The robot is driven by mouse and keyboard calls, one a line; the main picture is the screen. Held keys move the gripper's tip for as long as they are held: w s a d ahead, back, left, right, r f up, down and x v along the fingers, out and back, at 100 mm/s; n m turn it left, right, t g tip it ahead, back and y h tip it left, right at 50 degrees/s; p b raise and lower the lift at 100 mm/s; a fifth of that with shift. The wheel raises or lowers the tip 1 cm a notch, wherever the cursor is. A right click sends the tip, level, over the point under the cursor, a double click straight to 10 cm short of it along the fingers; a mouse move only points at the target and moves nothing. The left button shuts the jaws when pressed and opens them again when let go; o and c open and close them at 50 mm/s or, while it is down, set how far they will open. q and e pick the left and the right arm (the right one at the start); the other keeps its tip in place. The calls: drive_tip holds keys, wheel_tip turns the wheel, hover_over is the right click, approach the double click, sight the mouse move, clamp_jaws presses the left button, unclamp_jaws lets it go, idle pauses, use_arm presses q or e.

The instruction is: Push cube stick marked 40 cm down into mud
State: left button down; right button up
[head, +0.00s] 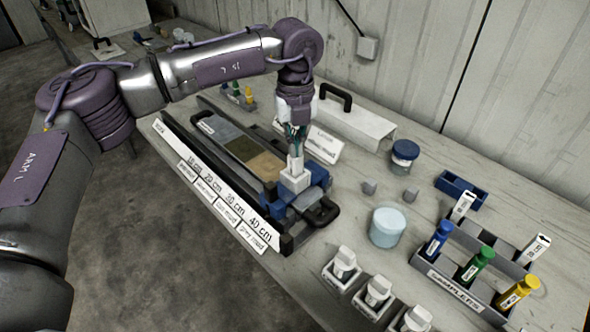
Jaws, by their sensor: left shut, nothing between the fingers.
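My left gripper (296,150) points down with its fingers shut and empty, directly over a white cube stick (295,180). The stick stands upright at the near end of the long core liner (262,168), beside the 40 cm mark on the white label strip (215,190). The fingertips are at the stick's top; I cannot tell whether they touch it. How deep the stick sits is hidden. The liner shows grey, olive and brown mud bands, with blue parts around the stick. My right gripper is not in view.
Several white sticks stand in small holders (368,307) at the front. A samplers rack (455,285) with blue, green and yellow samplers is at the right. A pale blue jar (388,227), small grey cubes (410,195) and a dark-lidded jar (404,155) stand right of the liner.

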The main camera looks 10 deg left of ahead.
use_arm(q)
drive_tip(key=shift+r, duration=0.1)
drive_tip(key=shift+r+p, duration=1.9)
drive_tip(key=shift+r, duration=1.55)
drive_tip(key=shift+f, duration=0.1)
